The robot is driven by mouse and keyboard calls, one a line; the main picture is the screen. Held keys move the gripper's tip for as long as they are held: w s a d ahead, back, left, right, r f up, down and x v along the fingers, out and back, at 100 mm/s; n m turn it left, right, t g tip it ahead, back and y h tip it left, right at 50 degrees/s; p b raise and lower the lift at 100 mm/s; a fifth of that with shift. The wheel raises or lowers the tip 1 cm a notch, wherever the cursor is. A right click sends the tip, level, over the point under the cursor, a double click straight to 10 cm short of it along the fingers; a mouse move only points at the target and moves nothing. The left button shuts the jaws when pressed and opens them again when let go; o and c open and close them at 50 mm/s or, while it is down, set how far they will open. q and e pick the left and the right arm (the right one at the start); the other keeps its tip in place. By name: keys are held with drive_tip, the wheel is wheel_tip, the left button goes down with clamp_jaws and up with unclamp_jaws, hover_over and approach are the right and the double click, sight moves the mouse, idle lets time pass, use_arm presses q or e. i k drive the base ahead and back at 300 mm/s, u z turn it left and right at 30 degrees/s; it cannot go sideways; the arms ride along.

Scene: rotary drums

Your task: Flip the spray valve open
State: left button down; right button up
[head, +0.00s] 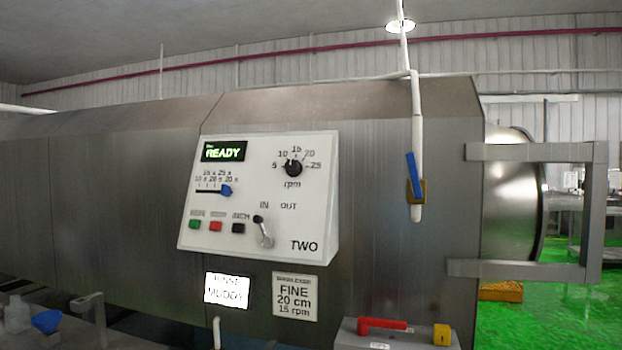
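The spray valve (417,190) is a small brass body on a white vertical pipe that hangs in front of the drum housing. Its blue lever (411,166) points upward, nearly along the pipe with a slight tilt. The pipe ends in a short white outlet just below the valve. Neither of my grippers is in the head view, and nothing touches the lever.
A white control panel (262,199) marked TWO, its display reading READY, stands left of the pipe. Below are two signs, a grey box (395,339) with a red handle, and a blue item (46,321) at lower left. A metal frame (536,152) projects at right.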

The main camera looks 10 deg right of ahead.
sight(417, 192)
drive_tip(key=u, duration=0.15)
drive_tip(key=i, duration=1)
drive_tip(key=z, duration=1.65)
